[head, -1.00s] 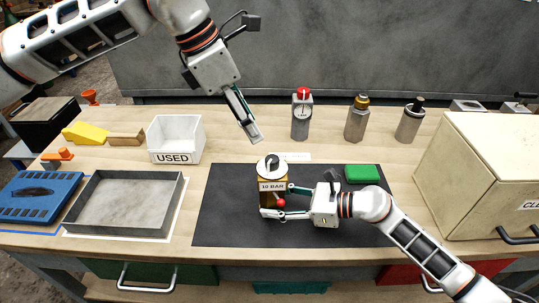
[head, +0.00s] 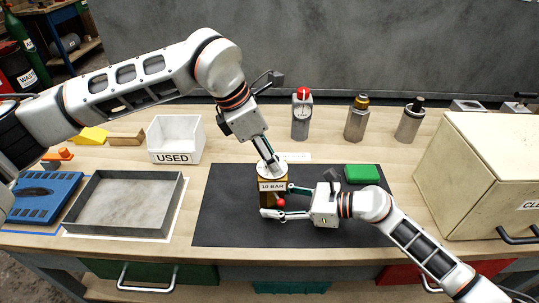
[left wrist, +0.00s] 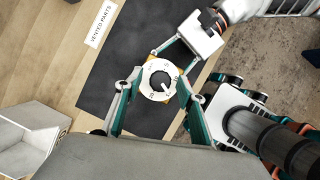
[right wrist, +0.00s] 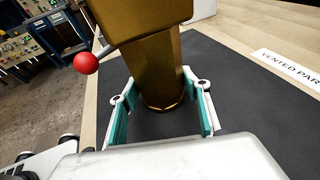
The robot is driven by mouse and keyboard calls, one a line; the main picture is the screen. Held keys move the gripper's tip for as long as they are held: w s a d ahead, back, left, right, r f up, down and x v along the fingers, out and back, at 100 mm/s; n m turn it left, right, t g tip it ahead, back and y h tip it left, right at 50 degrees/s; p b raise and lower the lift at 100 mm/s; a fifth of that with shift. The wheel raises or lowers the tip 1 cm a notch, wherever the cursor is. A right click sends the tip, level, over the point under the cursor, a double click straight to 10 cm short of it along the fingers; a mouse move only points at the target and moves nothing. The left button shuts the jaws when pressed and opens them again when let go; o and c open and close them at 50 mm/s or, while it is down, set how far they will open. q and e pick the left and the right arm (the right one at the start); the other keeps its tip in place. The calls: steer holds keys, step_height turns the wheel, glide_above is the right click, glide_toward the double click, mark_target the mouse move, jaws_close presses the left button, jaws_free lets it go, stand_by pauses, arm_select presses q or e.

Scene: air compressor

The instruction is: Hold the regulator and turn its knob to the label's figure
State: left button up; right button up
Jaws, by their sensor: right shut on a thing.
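The regulator (head: 268,199) stands upright on the dark mat, a brass body with a label reading 10 BAR (head: 272,186) and a red ball (head: 281,203) on its side. My right gripper (head: 275,201) is shut on the regulator body, one finger on each side, as the right wrist view (right wrist: 163,100) also shows. My left gripper (head: 271,165) is directly above the regulator, pointing down. In the left wrist view its fingers are spread on either side of the white numbered dial (left wrist: 151,72) and its knob (left wrist: 162,80). The dial's figures are too small to read surely.
A green block (head: 361,174) lies at the mat's right. A USED bin (head: 174,157), a grey tray (head: 125,205) and a beige box (head: 480,190) flank it.

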arm_select(q)
steer(key=shift+c, duration=0.3)
steer(key=c, duration=1)
steer(key=shift+c, duration=0.2)
steer(key=shift+n, duration=0.3)
steer(key=n+t, duration=0.1)
steer(key=n, duration=0.1)
steer(key=n+t+y, duration=0.1)
steer(key=n, duration=0.2)
steer(key=shift+s+d+n, duration=0.1)
steer(key=shift+n, duration=0.2)
steer(key=n+y, duration=0.1)
steer(key=n, duration=0.1)
steer(key=n+t+y, duration=0.1)
steer(key=n, duration=0.2)
steer(key=shift+d, duration=0.1)
steer(key=shift+s+n, duration=0.1)
steer(key=shift+n, duration=0.3)
